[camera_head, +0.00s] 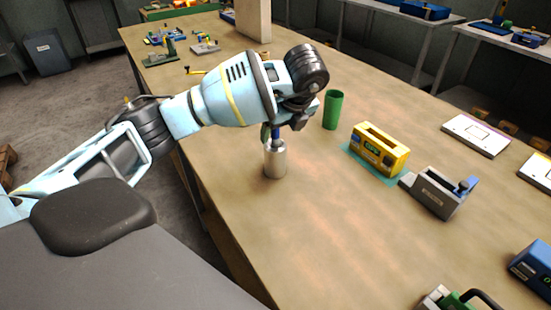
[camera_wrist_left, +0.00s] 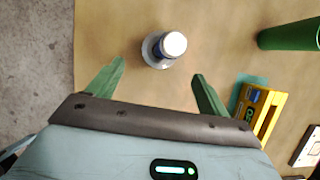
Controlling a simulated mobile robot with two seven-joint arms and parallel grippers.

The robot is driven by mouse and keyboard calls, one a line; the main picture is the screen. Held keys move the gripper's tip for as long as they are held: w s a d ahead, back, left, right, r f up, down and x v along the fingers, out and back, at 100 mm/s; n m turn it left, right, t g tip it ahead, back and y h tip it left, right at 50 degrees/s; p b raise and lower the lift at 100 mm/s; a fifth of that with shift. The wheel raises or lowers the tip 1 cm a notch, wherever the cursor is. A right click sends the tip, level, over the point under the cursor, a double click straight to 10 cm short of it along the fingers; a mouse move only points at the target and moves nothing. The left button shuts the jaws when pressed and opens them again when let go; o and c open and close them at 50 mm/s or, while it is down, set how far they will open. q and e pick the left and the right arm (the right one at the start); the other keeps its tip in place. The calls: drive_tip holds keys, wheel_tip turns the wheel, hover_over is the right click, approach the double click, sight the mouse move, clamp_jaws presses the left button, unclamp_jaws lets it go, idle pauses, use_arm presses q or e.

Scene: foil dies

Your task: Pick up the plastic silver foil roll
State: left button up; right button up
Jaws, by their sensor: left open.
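The silver foil roll (camera_head: 275,161) stands upright on the wooden table near its left edge, with a blue part at its top. In the left wrist view the roll (camera_wrist_left: 168,46) is seen from above, with a pale round top and a blue band under it. My left gripper (camera_head: 271,131) is just above the roll, pointing down. In the wrist view its green fingers (camera_wrist_left: 158,73) are open and spread wide, with nothing between them. The roll lies just beyond the fingertips, between their lines. My right gripper is not in view.
A green cup (camera_head: 333,110) stands behind and right of the roll. A yellow box (camera_head: 379,147) on a teal mat and a grey tape dispenser (camera_head: 436,194) stand farther right. A beige block (camera_head: 253,20) is at the back. The table in front of the roll is clear.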

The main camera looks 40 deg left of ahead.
sight(277, 145)
use_arm(q)
drive_tip(key=shift+x, duration=3.45)
drive_tip(key=shift+d, duration=0.15)
drive_tip(key=shift+c, duration=0.3)
drive_tip(key=c, duration=1.5)
